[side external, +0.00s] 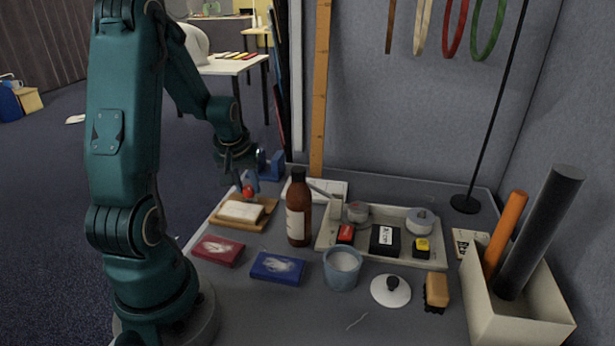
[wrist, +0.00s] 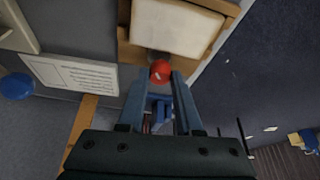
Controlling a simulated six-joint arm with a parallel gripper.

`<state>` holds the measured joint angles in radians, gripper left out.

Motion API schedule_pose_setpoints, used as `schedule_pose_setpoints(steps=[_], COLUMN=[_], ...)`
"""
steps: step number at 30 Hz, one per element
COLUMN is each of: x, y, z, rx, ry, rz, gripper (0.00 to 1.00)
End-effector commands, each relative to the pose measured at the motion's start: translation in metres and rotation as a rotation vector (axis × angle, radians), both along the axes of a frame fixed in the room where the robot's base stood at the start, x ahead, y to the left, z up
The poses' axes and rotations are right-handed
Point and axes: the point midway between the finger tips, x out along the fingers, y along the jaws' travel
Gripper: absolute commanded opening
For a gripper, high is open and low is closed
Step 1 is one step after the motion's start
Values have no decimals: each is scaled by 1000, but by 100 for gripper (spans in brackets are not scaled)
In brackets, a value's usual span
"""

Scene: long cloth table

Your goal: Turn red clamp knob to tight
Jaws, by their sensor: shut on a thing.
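The red clamp knob (side external: 248,191) is at the back edge of a wooden board (side external: 268,207) that bears a pale block (side external: 242,211). In the wrist view the round red knob (wrist: 160,71) shows a small pale mark on its face. My gripper (wrist: 158,76) has its two blue fingers on either side of the knob, shut on it. In the side external view my gripper (side external: 244,184) comes down onto the knob from above and behind. The fingers partly hide the knob's sides, and the clamp body is mostly hidden.
A blue object (side external: 271,164) stands close behind my gripper. A brown bottle (side external: 298,208) stands to the right of the board. Red (side external: 218,250) and blue (side external: 277,267) boxes lie in front. A tray (side external: 325,238) with small items is further right.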

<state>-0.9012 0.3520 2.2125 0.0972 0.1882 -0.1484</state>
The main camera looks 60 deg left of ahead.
Motion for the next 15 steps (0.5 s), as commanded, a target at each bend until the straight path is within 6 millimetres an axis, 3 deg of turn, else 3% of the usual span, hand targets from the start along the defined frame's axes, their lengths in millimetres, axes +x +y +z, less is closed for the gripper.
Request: schedule_pose_setpoints(steps=[15], x=[1], y=[0], z=[-1], rx=[3], ry=[1], rz=[-52], gripper=[0])
